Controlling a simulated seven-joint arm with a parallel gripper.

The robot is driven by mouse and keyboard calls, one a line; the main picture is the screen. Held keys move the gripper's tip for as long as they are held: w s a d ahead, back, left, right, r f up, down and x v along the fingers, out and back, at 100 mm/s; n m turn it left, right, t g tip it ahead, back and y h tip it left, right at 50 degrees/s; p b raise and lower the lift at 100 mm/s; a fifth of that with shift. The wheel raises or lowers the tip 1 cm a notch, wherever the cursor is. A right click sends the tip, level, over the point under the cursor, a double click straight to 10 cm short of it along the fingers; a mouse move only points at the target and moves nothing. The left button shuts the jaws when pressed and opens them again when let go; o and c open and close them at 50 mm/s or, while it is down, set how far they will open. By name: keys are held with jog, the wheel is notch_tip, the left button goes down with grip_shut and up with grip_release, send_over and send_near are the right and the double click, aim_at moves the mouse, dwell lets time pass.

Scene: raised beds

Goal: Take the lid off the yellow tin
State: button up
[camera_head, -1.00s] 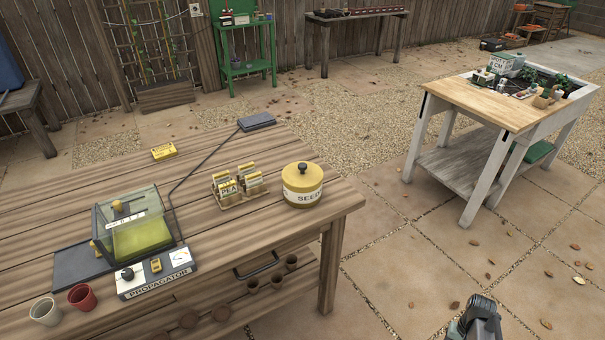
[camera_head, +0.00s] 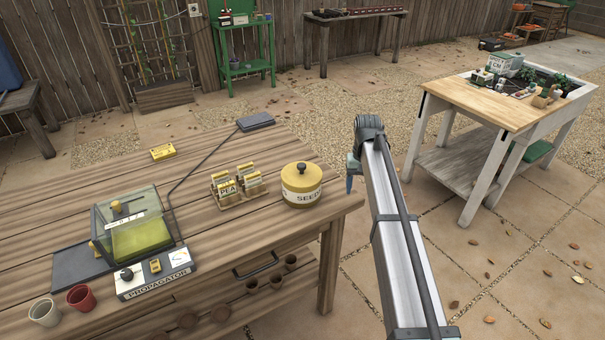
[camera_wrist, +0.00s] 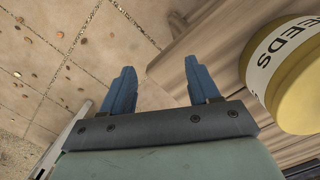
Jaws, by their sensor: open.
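The yellow tin (camera_head: 302,188) stands near the right end of the wooden table, with a pale band lettered SEEDS. In the wrist view the tin (camera_wrist: 292,92) shows at the right edge, cut off by the frame, and the knob is out of sight. My gripper (camera_wrist: 157,88) has two blue fingers apart with nothing between them, beside the tin and over the table edge and paving. In the head view part of my gripper (camera_head: 352,172) shows right of the tin.
Seed packets in a wooden rack (camera_head: 238,190) stand just left of the tin. The propagator (camera_head: 135,235) is further left, with two pots in front. A small yellow box (camera_head: 163,151) lies behind. A potting bench (camera_head: 490,100) stands at right. Table surface behind the tin is clear.

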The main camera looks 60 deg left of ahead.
notch_tip(320, 180, up, 19)
jog(key=n, duration=0.2)
send_over(302, 165)
jog(key=shift+t+y, duration=0.3)
jog(key=shift+y, duration=0.1)
notch_tip(302, 165, down, 14)
jog(key=shift+a+f, duration=0.1)
jog(key=c, duration=1.1)
